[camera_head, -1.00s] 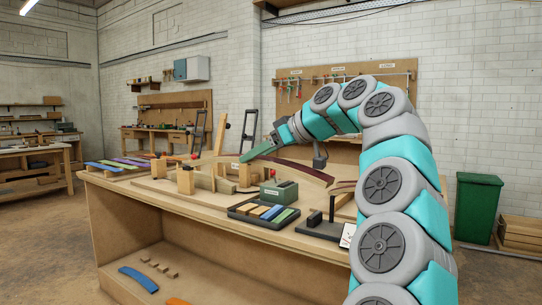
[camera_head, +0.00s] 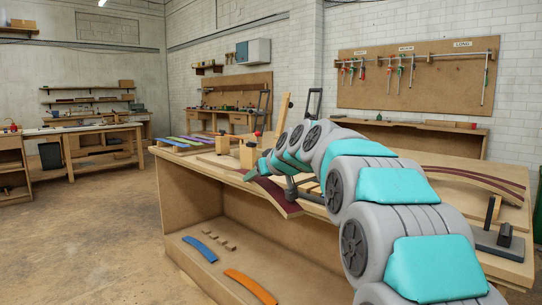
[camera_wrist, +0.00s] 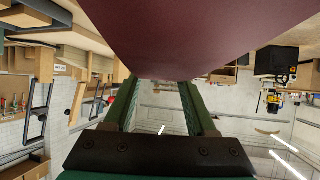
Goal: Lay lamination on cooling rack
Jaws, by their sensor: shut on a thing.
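A dark maroon curved lamination (camera_head: 280,197) is held in my gripper (camera_head: 251,175), tilted above the front edge of the workbench. In the wrist view the lamination (camera_wrist: 195,35) fills the upper middle, and the green fingers of my gripper (camera_wrist: 160,84) close on its near end. Several coloured strips (camera_head: 188,144), including blue, green, purple and yellow ones, lie side by side at the bench's far left end. I cannot tell whether they rest on the cooling rack. My arm hides much of the bench middle.
The workbench (camera_head: 213,185) has wooden blocks (camera_head: 247,155) near its far end. Its lower shelf holds a blue curved piece (camera_head: 200,248), an orange one (camera_head: 250,287) and small blocks. Another curved dark piece (camera_head: 470,180) lies at right. The floor at left (camera_head: 80,235) is clear.

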